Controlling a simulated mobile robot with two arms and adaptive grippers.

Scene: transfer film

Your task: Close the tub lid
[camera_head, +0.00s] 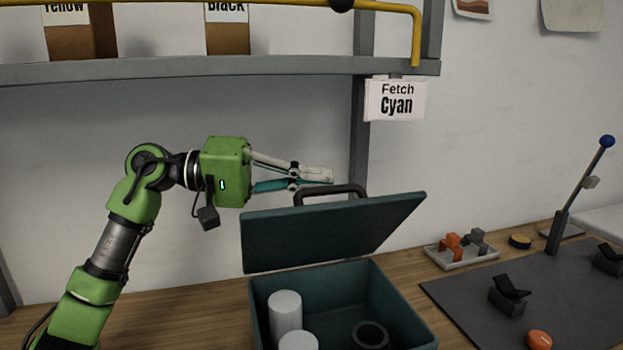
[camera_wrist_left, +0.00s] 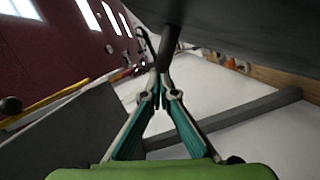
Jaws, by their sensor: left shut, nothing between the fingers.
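The dark teal tub (camera_head: 407,298) stands on the wooden bench with its lid (camera_head: 330,233) raised, tilted up at the back. A dark handle (camera_head: 331,192) stands on the lid's upper far side. Inside the tub are white cylinders (camera_head: 286,312) and a dark ring (camera_head: 370,334). My left gripper (camera_head: 331,181) is shut and empty, just above the lid's upper edge beside the handle. In the left wrist view its fingertips (camera_wrist_left: 160,70) meet close to a dark bar, under a dark surface; I cannot tell if they touch it. My right gripper is not in view.
A shelf (camera_head: 200,69) with boxes runs above, carrying a "Fetch Cyan" sign (camera_head: 396,101). Right of the tub are a tray (camera_head: 462,252) of small blocks, a dark mat (camera_head: 560,300) with black clips, an orange disc (camera_head: 539,339) and a blue-knobbed lever (camera_head: 577,200).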

